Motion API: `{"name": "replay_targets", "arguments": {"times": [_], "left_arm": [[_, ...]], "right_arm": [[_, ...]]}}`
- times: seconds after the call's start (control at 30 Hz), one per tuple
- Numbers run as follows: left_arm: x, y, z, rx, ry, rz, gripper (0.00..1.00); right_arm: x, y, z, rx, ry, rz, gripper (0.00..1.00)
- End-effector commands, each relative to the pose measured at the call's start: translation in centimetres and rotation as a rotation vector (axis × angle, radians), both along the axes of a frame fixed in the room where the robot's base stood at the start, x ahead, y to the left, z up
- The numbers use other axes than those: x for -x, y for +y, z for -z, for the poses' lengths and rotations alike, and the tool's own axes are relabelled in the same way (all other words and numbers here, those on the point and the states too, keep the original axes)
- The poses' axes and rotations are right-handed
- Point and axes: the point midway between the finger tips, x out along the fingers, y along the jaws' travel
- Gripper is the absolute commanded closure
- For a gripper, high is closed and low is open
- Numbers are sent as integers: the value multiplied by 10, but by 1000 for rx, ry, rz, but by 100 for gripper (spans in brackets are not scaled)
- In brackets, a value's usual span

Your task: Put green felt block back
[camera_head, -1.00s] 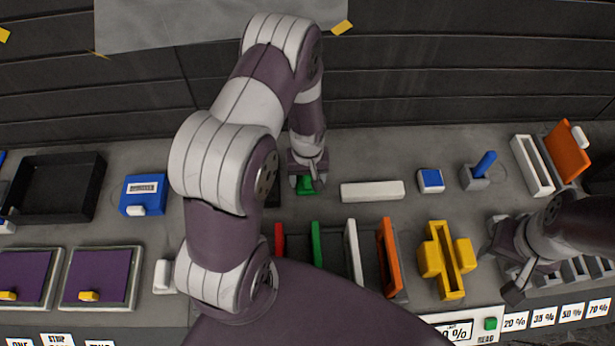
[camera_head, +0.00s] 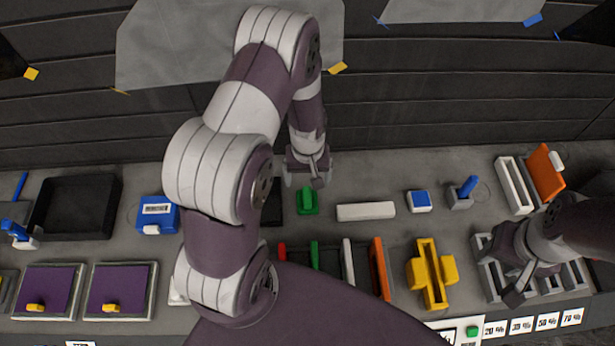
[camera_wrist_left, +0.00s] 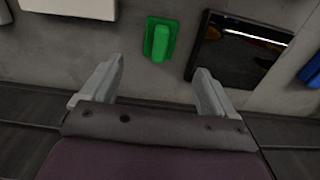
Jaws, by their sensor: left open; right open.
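The green felt block (camera_head: 307,201) sits on the grey bench between a dark panel and a white bar in the head view. It also shows in the left wrist view (camera_wrist_left: 160,40), upright and apart from the fingers. My left gripper (camera_head: 307,180) is open and empty, just behind and above the block. In the left wrist view my two fingers (camera_wrist_left: 157,95) are spread wide, with bare bench between them. My right gripper (camera_head: 512,280) is open over the slotted grey rack at the right; its fingertips are partly hidden.
A dark panel (camera_wrist_left: 235,50) lies beside the block. A white bar (camera_head: 366,211) lies on its other side. A rack with red, green, white and orange (camera_head: 379,268) pieces stands in front, partly hidden by my arm. A yellow holder (camera_head: 430,275) stands to the right.

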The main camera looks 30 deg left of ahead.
Motion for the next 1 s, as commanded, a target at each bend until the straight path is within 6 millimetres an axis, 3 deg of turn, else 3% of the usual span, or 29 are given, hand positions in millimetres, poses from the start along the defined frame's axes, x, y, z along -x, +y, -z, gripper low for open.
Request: {"name": "replay_targets", "arguments": {"times": [0.07,0.2,0.3,0.47,1.0], "left_arm": [[-1,-9,-45,-5,-30,84,11],[33,-35,-129,-16,-81,334,11],[66,-46,-163,-24,-106,472,11],[89,-51,-177,-28,-116,556,11],[88,-51,-177,-28,-114,552,11]], "right_arm": [[0,0,-6,0,1,0,57],[0,0,-2,0,1,0,57],[0,0,-2,0,1,0,57],[0,0,-2,0,1,0,57],[0,0,-2,0,1,0,57]]}}
